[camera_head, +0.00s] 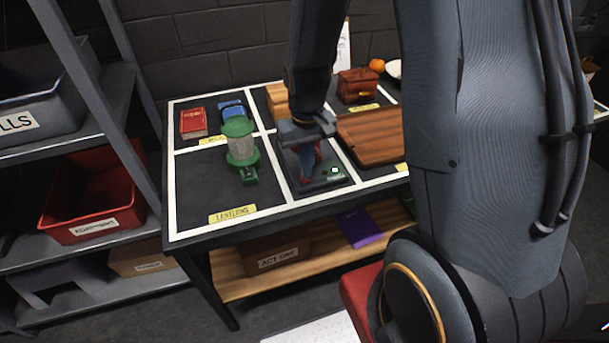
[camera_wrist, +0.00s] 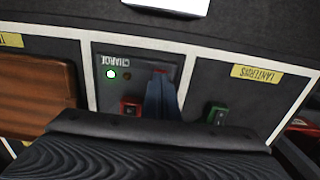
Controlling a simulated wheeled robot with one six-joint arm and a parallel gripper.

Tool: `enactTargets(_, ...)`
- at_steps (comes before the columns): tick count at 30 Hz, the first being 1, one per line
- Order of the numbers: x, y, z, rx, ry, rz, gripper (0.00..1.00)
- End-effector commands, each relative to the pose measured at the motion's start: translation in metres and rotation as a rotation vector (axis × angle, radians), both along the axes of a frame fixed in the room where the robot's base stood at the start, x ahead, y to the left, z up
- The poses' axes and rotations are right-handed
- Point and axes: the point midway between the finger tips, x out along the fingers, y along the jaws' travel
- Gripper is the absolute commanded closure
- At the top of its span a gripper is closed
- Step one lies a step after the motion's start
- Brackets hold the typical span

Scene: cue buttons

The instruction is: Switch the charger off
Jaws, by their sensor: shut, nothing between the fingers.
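The charger (camera_head: 341,180) is a dark panel on the table, in the compartment right of the lantern. In the wrist view the charger (camera_wrist: 100,90) carries upside-down lettering, a lit whitish-green lamp (camera_wrist: 110,74), a dim amber lamp (camera_wrist: 127,76) and a red button or switch (camera_wrist: 130,107). Another red part (camera_wrist: 161,71) shows at my fingertips, mostly hidden by them. My gripper (camera_head: 304,177) points down over the charger, its fingers shut and empty. In the wrist view my gripper (camera_wrist: 160,79) reaches that second red part; I cannot tell whether it touches. The lit lamp also shows in the head view (camera_head: 334,170).
A green lantern (camera_head: 240,145) stands left of the charger; its switch (camera_wrist: 217,115) shows in the wrist view. A wooden board (camera_head: 370,135) lies to the right. A red book (camera_head: 193,122) and a brown chest (camera_head: 357,86) are farther back. Shelves stand left.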

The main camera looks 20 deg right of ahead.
Motion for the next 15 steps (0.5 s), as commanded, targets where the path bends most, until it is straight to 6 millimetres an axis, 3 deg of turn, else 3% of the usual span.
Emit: enactTargets(15,0.0,0.0,-0.0061,0.0,0.0,0.0,1.0)
